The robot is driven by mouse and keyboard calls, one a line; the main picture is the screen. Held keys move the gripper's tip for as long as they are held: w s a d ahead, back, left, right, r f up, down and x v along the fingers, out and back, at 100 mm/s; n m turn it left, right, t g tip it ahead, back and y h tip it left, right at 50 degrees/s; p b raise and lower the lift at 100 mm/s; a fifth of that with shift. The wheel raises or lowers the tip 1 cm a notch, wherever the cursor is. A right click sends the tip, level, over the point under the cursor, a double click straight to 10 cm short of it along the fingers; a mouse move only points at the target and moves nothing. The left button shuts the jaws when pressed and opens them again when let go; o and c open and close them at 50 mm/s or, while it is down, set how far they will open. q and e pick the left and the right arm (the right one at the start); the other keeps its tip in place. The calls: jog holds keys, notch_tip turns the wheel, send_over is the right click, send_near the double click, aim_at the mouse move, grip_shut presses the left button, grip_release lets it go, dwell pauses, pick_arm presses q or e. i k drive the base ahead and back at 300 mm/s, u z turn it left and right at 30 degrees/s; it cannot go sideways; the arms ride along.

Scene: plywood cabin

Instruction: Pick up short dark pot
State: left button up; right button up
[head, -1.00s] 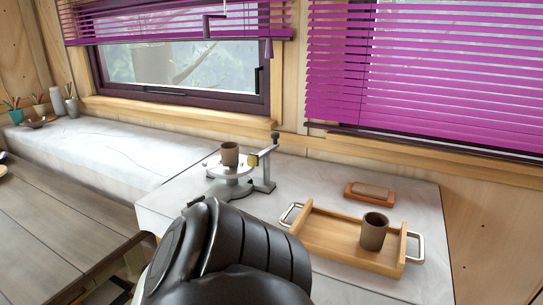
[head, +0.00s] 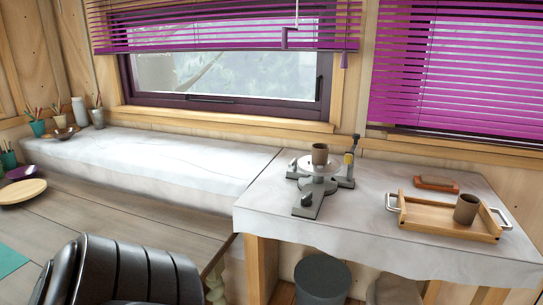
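A small brown-grey pot (head: 466,208) stands upright in a wooden tray (head: 425,220) on the cloth-covered table at the right. A similar small pot (head: 320,153) stands on the round plate of a metal stand (head: 318,172) near the table's left part. Which of them is the short dark pot I cannot tell. A dark grey cylinder (head: 322,279) stands below the table's front edge. Neither gripper shows.
A reddish-brown block (head: 436,183) lies behind the tray. A white-covered bench (head: 150,158) runs along the window wall, with pen-filled cups (head: 38,127) and a pale bottle (head: 80,111) at its far left. A round wooden board (head: 22,191) lies at the left.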

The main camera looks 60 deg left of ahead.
aim_at(320, 151)
jog(key=u, duration=1.45)
jog(key=i, duration=0.3)
jog(key=z, duration=0.05)
